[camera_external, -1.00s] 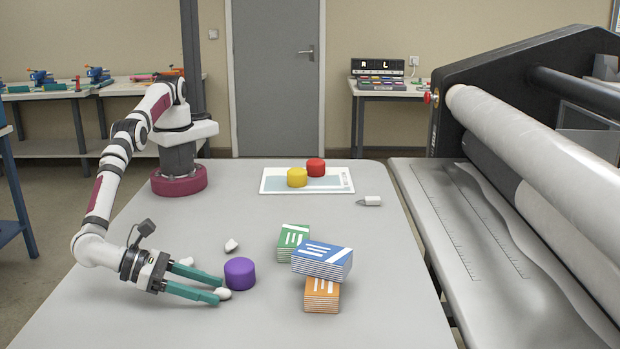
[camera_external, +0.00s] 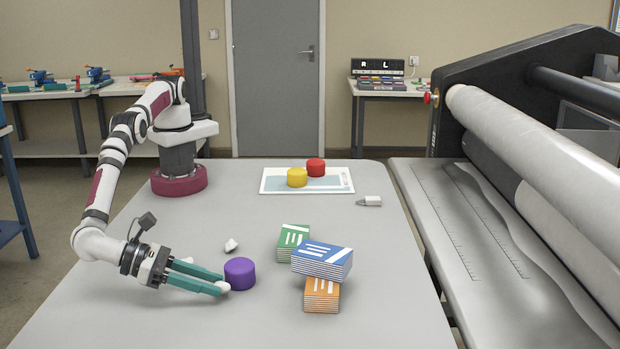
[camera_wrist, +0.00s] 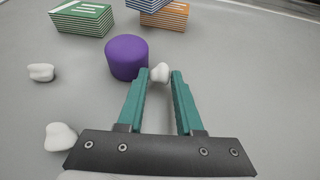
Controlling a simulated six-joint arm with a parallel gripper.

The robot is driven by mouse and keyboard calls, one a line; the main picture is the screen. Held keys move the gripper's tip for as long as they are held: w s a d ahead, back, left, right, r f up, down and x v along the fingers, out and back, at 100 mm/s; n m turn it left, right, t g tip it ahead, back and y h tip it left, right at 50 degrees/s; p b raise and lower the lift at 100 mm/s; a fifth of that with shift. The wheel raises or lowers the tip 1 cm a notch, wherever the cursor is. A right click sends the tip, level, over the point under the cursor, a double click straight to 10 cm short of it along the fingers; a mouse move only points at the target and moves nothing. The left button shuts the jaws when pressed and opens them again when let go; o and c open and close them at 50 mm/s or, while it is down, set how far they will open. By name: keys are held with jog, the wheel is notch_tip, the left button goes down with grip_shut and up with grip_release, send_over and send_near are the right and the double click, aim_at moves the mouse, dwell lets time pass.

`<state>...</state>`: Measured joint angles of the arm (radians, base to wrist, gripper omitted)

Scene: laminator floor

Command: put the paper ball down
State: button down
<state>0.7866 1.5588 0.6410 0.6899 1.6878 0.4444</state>
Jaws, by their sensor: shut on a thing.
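A small white paper ball (camera_wrist: 160,73) sits between the tips of my teal gripper fingers in the wrist view. My gripper (camera_external: 222,282) is shut on it, low over the grey table, just left of the purple cylinder (camera_external: 239,273). In the external view the ball (camera_external: 223,287) shows at the fingertips, partly hidden. I cannot tell whether it touches the table. A second paper ball (camera_external: 231,245) lies behind the fingers, apart from them. A third (camera_wrist: 59,136) lies left of my gripper in the wrist view; the fingers partly hide it in the external view.
Stacked card blocks, green (camera_external: 293,241), blue (camera_external: 322,261) and orange (camera_external: 321,295), stand right of the purple cylinder. A printed sheet (camera_external: 272,187) bears a yellow (camera_external: 297,177) and a red cylinder (camera_external: 315,167). The table's front left (camera_external: 120,325) is clear.

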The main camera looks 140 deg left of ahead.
jog(key=r, duration=0.3)
jog(key=shift+s+d+r, duration=0.1)
jog(key=shift+s+d, duration=0.1)
jog(key=shift+s, duration=0.05)
jog(key=s+d+r, duration=0.6)
jog(key=s, duration=0.3)
jog(key=w+a+r, duration=0.2)
jog(key=w+a, duration=0.8)
jog(key=a, duration=0.5)
jog(key=w+a+r, duration=0.2)
jog(key=w+a, duration=0.7)
jog(key=a, duration=0.6)
send_over(420, 200)
notch_tip(420, 200, down, 10)
jog(key=shift+f, duration=0.25)
notch_tip(420, 200, down, 3)
jog(key=shift+f, duration=0.45)
